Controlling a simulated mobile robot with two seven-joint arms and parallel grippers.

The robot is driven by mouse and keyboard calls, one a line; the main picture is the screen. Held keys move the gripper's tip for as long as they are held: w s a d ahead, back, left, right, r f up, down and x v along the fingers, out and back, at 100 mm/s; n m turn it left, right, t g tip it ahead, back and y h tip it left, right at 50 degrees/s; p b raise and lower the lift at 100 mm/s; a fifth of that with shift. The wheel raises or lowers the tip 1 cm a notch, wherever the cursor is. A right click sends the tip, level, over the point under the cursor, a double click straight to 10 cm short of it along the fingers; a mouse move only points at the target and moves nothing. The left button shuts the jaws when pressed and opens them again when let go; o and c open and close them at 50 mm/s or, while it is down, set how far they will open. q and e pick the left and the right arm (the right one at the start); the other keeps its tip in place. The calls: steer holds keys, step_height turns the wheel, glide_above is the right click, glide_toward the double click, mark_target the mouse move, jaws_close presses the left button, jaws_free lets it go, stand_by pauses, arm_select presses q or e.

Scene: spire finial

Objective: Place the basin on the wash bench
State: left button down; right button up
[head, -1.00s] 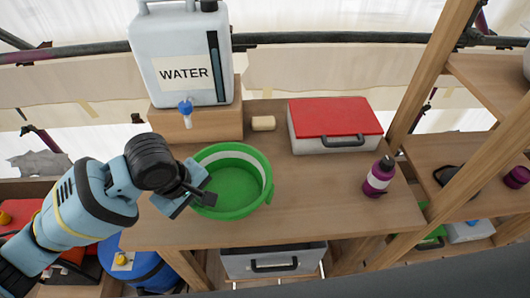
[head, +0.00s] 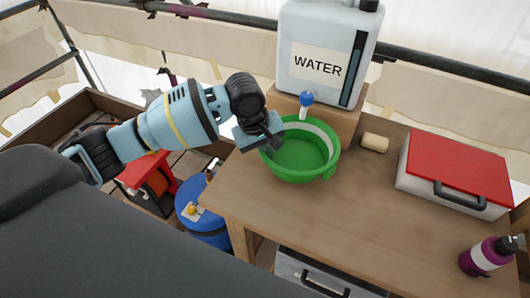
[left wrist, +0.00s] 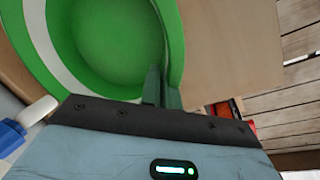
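The green basin (head: 303,158) has a pale inner band and looks empty. It is at the left part of the wooden wash bench (head: 290,215), in front of and below the tap; whether its base touches the bench cannot be told. My left gripper (head: 270,140) is at the basin's left rim. In the left wrist view its narrow fingers (left wrist: 162,87) are close together on the wall of the basin (left wrist: 105,45) and appear shut on it. My right gripper is not in view.
A water container (head: 325,55) with a blue tap (head: 306,98) stands on a wooden box (head: 345,125) behind the basin. A soap bar (head: 375,142), a red-lidded case (head: 455,170) and a purple bottle (head: 487,257) are to the right. A blue barrel (head: 205,215) stands left of the bench.

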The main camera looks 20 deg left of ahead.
arm_select(q)
steer(key=shift+w+a+f, duration=0.1)
steer(key=shift+w+a, duration=0.5)
steer(key=shift+w, duration=0.15)
steer(key=f, duration=0.3)
steer(key=shift+w+a+f+b, duration=0.25)
steer(key=shift+f+b, duration=0.05)
steer(key=shift+r, duration=0.1)
steer(key=c, duration=1.6)
jaws_free()
steer(key=shift+c, duration=0.2)
steer(key=shift+f, duration=0.2)
